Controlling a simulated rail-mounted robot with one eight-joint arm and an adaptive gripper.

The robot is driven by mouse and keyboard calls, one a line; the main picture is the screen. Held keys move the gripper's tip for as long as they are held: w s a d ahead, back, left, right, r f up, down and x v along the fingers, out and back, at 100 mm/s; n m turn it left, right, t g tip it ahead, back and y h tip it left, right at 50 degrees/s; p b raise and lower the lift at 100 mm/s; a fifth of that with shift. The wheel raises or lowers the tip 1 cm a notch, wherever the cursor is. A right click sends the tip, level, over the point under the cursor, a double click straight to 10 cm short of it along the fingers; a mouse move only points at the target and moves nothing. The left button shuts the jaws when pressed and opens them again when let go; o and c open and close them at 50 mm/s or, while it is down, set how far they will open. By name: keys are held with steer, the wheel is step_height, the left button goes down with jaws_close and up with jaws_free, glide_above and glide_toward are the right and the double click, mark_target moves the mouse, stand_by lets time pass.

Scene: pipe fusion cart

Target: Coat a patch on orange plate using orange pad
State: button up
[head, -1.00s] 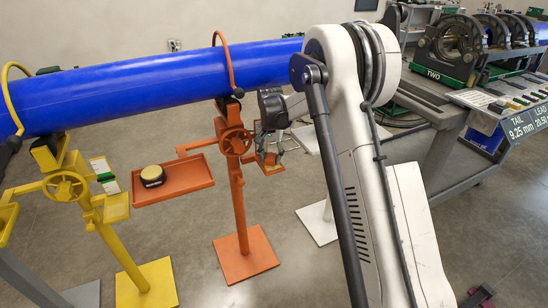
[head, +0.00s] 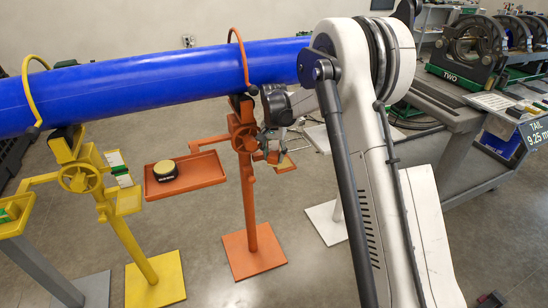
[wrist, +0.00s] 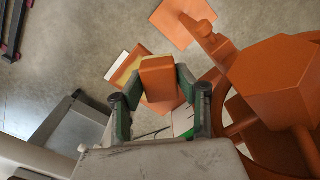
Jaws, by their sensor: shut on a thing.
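The orange pad (wrist: 158,76) is between the fingers of my gripper (wrist: 158,88) in the wrist view; the gripper is shut on it. The orange plate (head: 287,168) is a small panel with a tan face on the orange stand, right of its handwheel in the head view. In the wrist view, what looks like its yellowish face and pale edge (wrist: 117,66) shows behind the pad. The pad overlaps it there; I cannot tell whether they touch. My gripper (head: 272,152) is beside the plate in the head view, with its fingertips partly hidden.
The orange stand's handwheel (head: 243,136) is close to my gripper. An orange tray (head: 210,180) holds a round black-and-tan item (head: 166,170). A blue pipe (head: 150,88) runs above. A yellow stand (head: 80,178) is at left, a grey cart (head: 455,150) at right.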

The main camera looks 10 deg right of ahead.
steer(key=shift+r+p, duration=1)
steer(key=shift+r, duration=1.55)
steer(key=shift+r+p, duration=0.65)
steer(key=shift+r, duration=0.9)
